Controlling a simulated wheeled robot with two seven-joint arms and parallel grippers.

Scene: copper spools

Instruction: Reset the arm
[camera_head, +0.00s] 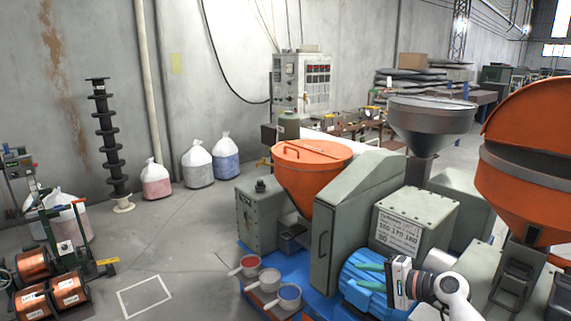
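My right arm comes in from the lower right. Its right gripper (362,276) has two teal fingers that are apart, with nothing seen between them. The gripper points left, in front of a ribbed blue motor (354,293) in the picture; I cannot tell whether they touch. My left gripper and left arm are not in view. Several copper spools (68,287) lie stacked by a dark green frame at the lower left, far from the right gripper.
An orange hopper (312,172) and a grey-green machine (350,225) stand in the middle. A larger orange hopper (530,150) is at the right. The floor at left centre is clear around a white outlined square (145,296).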

